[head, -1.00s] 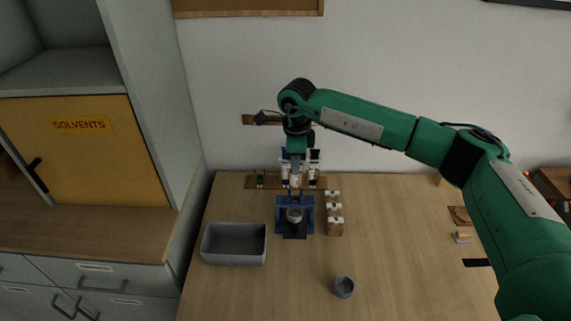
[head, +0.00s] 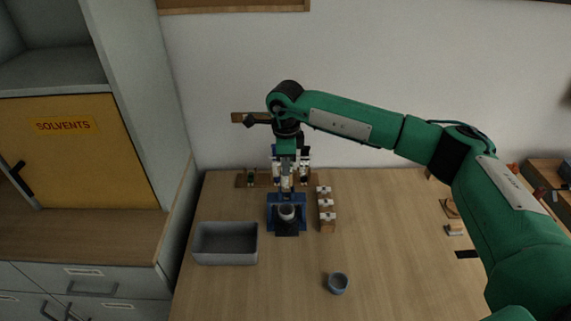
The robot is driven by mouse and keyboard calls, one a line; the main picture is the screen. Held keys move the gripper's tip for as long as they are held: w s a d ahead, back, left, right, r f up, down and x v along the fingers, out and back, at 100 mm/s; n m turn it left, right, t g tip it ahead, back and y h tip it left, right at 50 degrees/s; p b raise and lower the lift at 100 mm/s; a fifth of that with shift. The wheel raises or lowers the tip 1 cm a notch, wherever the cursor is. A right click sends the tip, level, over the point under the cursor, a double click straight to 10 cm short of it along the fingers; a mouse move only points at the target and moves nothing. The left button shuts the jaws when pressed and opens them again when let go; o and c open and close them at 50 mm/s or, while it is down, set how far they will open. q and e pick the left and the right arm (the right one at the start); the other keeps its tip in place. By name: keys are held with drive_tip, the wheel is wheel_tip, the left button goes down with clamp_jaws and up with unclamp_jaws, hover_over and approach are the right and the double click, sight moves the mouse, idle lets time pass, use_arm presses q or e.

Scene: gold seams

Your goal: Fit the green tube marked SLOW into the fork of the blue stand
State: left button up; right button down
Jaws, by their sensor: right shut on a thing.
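The blue stand (head: 271,203) is on the table below my right gripper, with a small grey cup (head: 286,212) at its front. My right gripper (head: 286,184) points down just above the top of the stand and is shut on a slim tube. The tube is mostly covered by the fingers, and its colour and marking are too small to read. The fork is hidden behind the gripper, so I cannot tell whether the tube touches it. My left gripper is out of view.
A grey bin (head: 225,245) is to the left, a blue-grey cup (head: 338,283) in front. The table's right-centre is clear.

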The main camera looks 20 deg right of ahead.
drive_tip(key=shift+f+b, duration=0.25)
drive_tip(key=shift+b, duration=0.1)
idle(0.6)
drive_tip(key=shift+f+b, duration=1.4)
drive_tip(key=shift+b, duration=0.35)
idle(1.8)
idle(0.3)
drive_tip(key=c, duration=1.3)
unclamp_jaws()
drive_tip(key=shift+r, duration=0.1)
drive_tip(key=shift+r+p, duration=2.65)
drive_tip(key=shift+r, duration=3.75)
